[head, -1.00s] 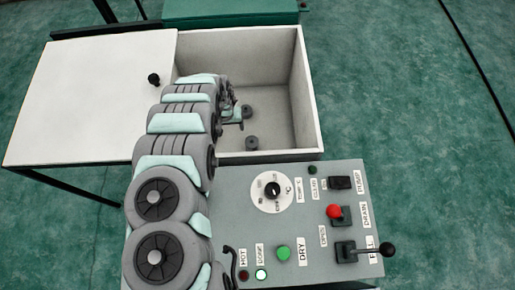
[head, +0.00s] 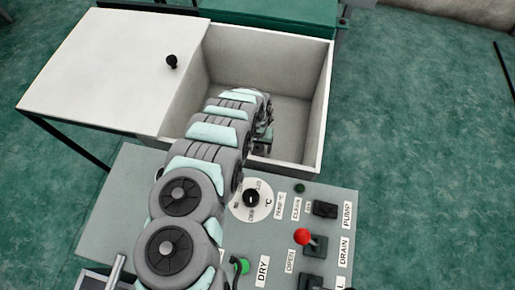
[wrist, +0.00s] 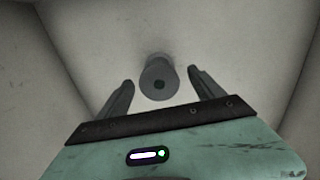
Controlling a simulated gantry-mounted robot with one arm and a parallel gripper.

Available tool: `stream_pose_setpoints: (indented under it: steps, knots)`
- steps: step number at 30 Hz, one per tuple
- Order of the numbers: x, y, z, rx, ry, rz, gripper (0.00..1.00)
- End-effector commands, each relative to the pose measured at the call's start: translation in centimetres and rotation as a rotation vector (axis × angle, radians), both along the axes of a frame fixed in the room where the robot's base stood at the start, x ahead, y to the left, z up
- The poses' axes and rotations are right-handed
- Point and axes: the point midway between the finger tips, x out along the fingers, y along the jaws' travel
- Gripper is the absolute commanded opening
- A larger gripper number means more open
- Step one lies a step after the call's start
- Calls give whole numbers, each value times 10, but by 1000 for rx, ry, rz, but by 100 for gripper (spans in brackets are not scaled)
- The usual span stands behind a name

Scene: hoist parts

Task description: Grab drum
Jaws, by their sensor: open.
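The drum (wrist: 158,78) is a small grey cylinder with a dark hole in its end face. In the wrist view it stands against the pale bin surface, between and slightly beyond the fingertips. My gripper (wrist: 158,88) is open, with one dark finger on each side of the drum and a visible gap on both sides. In the head view my arm reaches into the white bin (head: 316,110), and the gripper (head: 262,143) is low inside it, partly hidden by my arm. I cannot make out the drum clearly in the head view.
The bin walls rise close around my gripper. A white lid panel with a black knob (head: 172,61) lies left of the bin. A control panel (head: 120,215) with a dial (head: 251,198), a red-knobbed lever (head: 303,236) and a green button (head: 240,265) stands in front.

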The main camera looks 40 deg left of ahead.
Motion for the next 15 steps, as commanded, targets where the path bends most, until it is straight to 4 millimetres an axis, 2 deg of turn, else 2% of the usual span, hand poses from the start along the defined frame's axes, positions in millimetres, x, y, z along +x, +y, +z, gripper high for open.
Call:
stream_pose_setpoints:
  steps: [1, 8, 15]
  knots:
    - [0, 0, -10, 1, -1, 1, 78]
    - [0, -1, -44, -1, -1, 0, 78]
    - [1, 0, -44, 1, -2, -1, 78]
